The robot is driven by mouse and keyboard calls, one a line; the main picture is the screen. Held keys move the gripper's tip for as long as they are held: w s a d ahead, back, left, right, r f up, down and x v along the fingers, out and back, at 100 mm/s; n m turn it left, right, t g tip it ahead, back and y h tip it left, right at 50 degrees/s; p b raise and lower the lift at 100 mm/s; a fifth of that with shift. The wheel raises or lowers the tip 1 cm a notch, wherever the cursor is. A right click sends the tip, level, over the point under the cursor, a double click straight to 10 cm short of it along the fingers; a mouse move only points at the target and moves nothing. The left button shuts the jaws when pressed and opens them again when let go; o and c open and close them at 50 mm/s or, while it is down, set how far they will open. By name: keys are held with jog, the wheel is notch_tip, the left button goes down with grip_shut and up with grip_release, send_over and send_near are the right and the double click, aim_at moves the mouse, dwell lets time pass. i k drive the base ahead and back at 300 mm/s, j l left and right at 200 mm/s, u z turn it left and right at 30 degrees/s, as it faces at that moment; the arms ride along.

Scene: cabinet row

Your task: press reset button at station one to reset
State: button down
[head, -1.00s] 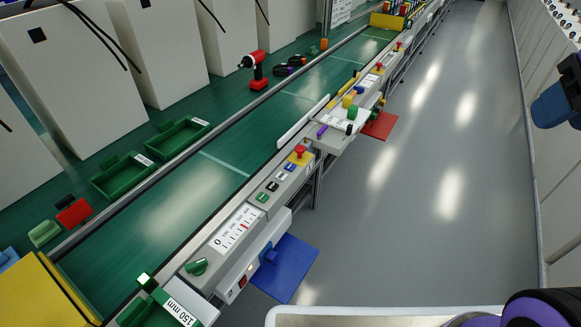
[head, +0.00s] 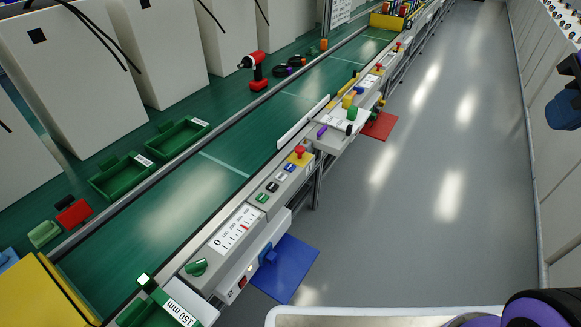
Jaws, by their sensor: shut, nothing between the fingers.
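The nearest control panel (head: 250,207) runs along the conveyor's right edge. On it are a green button (head: 262,198), a black button (head: 272,187), a white button (head: 281,177) and a blue button (head: 289,167). Beyond them a red mushroom button (head: 299,151) stands on a yellow base. Their labels are too small to read, so I cannot tell which is reset or see a station number. A green knob (head: 196,267) sits at the panel's near end. My gripper's fingers are not in view; only parts of my arm show at the right edge, apart from the panel.
A blue plate (head: 287,270) and a red plate (head: 380,125) stick out into the aisle. The grey floor (head: 420,210) is clear. Green trays (head: 122,177) and a red drill (head: 256,72) lie beyond the panel. White cabinets line the right.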

aim_at(289, 167)
jog(key=i+l, duration=1.05)
jog(key=i, duration=0.15)
jog(key=u, duration=1.95)
